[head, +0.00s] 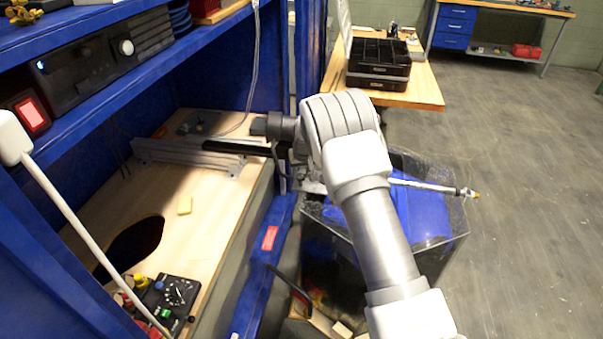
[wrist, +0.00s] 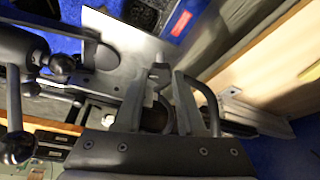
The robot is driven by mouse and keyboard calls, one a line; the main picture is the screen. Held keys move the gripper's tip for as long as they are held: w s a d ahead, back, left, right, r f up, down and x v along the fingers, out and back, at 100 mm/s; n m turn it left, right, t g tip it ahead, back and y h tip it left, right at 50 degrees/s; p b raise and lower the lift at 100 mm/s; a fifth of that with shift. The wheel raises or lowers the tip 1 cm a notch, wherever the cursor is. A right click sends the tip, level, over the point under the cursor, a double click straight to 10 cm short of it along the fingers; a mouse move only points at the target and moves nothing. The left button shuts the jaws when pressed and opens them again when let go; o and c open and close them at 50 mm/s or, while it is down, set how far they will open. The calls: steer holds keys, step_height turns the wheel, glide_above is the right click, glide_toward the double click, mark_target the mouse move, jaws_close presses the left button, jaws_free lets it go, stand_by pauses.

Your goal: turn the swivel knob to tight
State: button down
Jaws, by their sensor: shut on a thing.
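My gripper (wrist: 172,84) is at the middle of the wrist view, its two dark fingers close together with a small dark part, which looks like the swivel knob (wrist: 155,118), between them. The fingers hide most of it, and I cannot read its turn or any marking. A clamp-like fitting with black round-ended levers (wrist: 62,66) is at the left of the wrist view. In the head view my own arm covers the gripper and knob near the upper rim of the clear tank (head: 455,222). A metal rod (head: 425,185) sticks out to the right over the tank.
A wooden table (head: 425,90) with black trays (head: 378,62) stands behind. Open floor (head: 535,150) lies to the right.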

steer(key=shift+a+m, duration=0.15)
steer(key=shift+m, duration=0.55)
steer(key=shift+a+m+h+b, duration=0.1)
steer(key=shift+m+h+b, duration=0.25)
steer(key=shift+m+h, duration=0.9)
steer(key=shift+m+y, duration=0.35)
steer(key=c, duration=0.5)
jaws_free()
